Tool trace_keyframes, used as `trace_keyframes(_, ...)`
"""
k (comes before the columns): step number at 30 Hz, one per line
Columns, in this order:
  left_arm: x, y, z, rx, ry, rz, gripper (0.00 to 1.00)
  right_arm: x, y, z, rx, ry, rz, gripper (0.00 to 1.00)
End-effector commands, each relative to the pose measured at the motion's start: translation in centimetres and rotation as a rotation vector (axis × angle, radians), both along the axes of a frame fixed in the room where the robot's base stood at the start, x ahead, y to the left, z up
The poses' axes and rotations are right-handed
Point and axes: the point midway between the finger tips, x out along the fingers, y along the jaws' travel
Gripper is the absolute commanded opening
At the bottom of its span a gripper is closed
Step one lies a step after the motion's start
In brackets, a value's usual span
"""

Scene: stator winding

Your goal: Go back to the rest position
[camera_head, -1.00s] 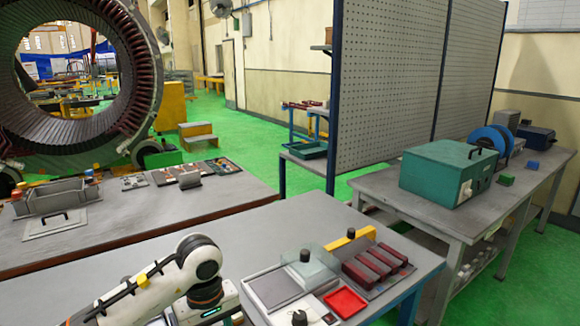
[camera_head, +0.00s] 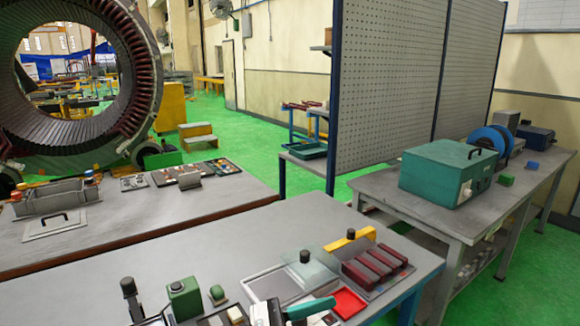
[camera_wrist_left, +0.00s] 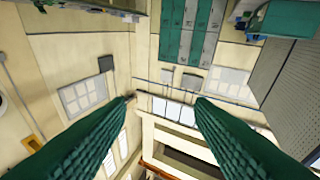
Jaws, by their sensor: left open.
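In the left wrist view my left gripper (camera_wrist_left: 163,99) shows two green ribbed fingers spread wide apart, with nothing between them. Behind the fingers are a pale wall, windows (camera_wrist_left: 82,96) and grey-green panels (camera_wrist_left: 190,32); no workpiece is near the fingertips. In the head view the white arm is out of sight. A teal-ended dark piece (camera_head: 309,309) shows at the bottom edge; I cannot tell whether it is part of my gripper or a tool on the table. My right gripper is not in view.
The near grey table (camera_head: 180,262) bears a green block (camera_head: 184,298), a red tray (camera_head: 348,302) and several dark red bars (camera_head: 378,262). A teal case (camera_head: 448,172) stands on the right bench. The large stator (camera_head: 140,100) is at the far left. The table's middle is clear.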

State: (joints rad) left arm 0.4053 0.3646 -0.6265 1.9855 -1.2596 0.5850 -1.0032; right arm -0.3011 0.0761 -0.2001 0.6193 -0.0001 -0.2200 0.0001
Motion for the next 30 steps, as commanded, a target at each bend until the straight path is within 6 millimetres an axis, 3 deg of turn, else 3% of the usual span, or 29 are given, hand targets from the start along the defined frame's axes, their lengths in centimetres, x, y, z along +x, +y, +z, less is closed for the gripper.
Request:
trace_keyframes(3, 2.4, 4.4, 2.3, -0.397, 0.395, 0.165, 0.48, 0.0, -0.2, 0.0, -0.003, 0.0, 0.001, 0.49)
trace_keyframes(5, 3.8, 7.4, 2.0, -0.589, 0.599, 0.245, 0.48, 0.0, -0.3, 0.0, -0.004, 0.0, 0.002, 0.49)
trace_keyframes(8, 5.5, 12.9, -0.8, -0.903, 0.942, 0.383, 0.48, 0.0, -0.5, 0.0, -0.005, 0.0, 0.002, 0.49)
trace_keyframes(11, 5.5, 18.0, -6.0, -1.21, 1.277, 0.534, 0.48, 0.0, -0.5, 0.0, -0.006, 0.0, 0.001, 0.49)
trace_keyframes(15, 2.0, 22.9, -14.7, -1.594, 1.688, 0.763, 0.48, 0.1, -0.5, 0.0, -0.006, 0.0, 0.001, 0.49)
trace_keyframes(18, -1.8, 24.6, -19.5, -1.8, 1.899, 0.921, 0.48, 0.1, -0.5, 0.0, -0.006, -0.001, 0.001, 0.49)
trace_keyframes(23, -7.6, 25.5, -24.1, -2.016, 2.111, 1.139, 0.48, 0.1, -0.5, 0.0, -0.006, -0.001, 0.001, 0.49)
trace_keyframes(24, -8.9, 25.6, -24.9, 1.979, -2.065, -1.142, 0.48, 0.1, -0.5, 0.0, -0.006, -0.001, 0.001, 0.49)
trace_keyframes(30, -15.1, 25.5, -27.5, 1.764, -1.82, -1.14, 0.48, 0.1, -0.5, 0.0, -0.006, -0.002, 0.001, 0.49)
